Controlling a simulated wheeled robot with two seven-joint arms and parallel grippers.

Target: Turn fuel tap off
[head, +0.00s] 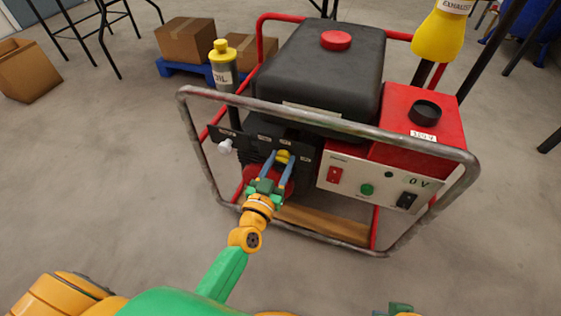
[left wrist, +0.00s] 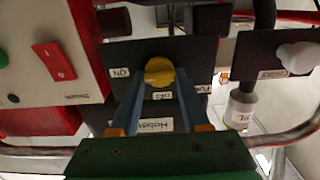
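The fuel tap is a round yellow knob (head: 283,156) on the dark front panel of the generator; it also shows in the left wrist view (left wrist: 158,71). In that view an ON label is left of it, an OFF label below it and a partly hidden Fuel label at right. Its pointing direction is hard to tell. My left gripper (head: 281,160) is open, its two blue fingers on either side of the knob (left wrist: 160,76). I cannot tell whether they touch it. A green part, apparently of my right gripper (head: 400,309), shows at the bottom edge; its fingers are not visible.
A grey tube frame (head: 330,126) surrounds the generator, its top bar above the panel. A white knob (head: 225,146) is left of the tap. A white control panel (head: 365,180) with a red switch stands at right. Boxes (head: 187,42) lie behind. The front floor is clear.

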